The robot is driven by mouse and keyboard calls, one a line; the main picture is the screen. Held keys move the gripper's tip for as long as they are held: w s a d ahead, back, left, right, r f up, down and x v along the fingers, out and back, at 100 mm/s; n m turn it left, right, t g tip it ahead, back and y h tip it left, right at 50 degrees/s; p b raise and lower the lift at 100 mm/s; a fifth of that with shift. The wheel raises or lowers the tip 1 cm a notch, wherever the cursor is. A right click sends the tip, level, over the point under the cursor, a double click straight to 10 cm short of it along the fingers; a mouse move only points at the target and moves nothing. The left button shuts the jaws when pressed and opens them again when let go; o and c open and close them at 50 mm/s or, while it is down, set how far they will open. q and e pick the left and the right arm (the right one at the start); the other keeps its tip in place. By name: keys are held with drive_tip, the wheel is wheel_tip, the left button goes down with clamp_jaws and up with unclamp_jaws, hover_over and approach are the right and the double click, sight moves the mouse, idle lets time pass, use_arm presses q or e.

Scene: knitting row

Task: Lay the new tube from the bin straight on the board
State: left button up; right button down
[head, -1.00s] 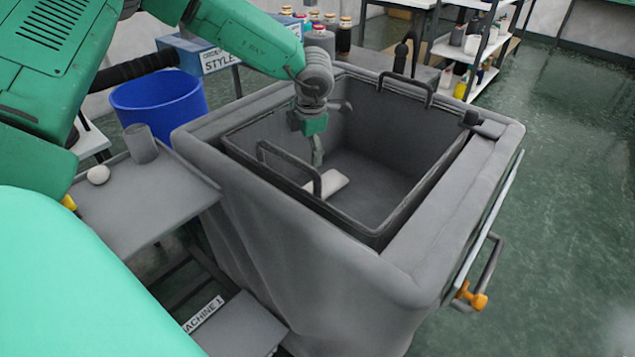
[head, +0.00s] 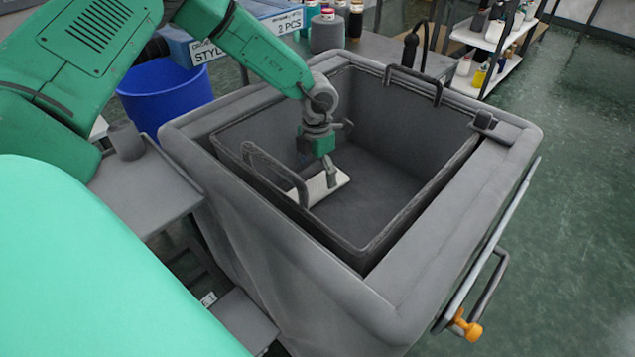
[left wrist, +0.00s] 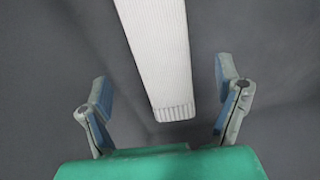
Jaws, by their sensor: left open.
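A white ribbed tube (head: 321,186) lies on the floor of the dark grey bin (head: 413,213), near its left wall and partly behind the bin's near handle. My left gripper (head: 330,180) reaches down into the bin over the tube. In the left wrist view the tube (left wrist: 160,50) runs from the top edge to a ribbed end between the fingers. My left gripper (left wrist: 164,100) is open there, one finger on each side, with a gap on both sides of the tube. The board cannot be made out in these views. My right gripper is not in view.
The bin sits in a padded grey cart (head: 420,290) with dark upright handles on the rim. A grey shelf with a grey cylinder (head: 126,140) and a blue bucket (head: 165,95) stand to the left. Open floor lies to the right.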

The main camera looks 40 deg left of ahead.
sight(318, 185)
use_arm(q)
drive_tip(key=shift+d+f, duration=0.2)
drive_tip(key=shift+f, duration=0.4)
wheel_tip(318, 185, down, 4)
drive_tip(key=shift+w+r+b, duration=0.15)
drive_tip(key=shift+b, duration=0.2)
drive_tip(key=shift+a+f, duration=0.2)
drive_tip(key=shift+f, duration=0.1)
drive_tip(key=shift+d+r, duration=0.1)
drive_tip(key=shift+d, duration=0.05)
drive_tip(key=c, duration=1)
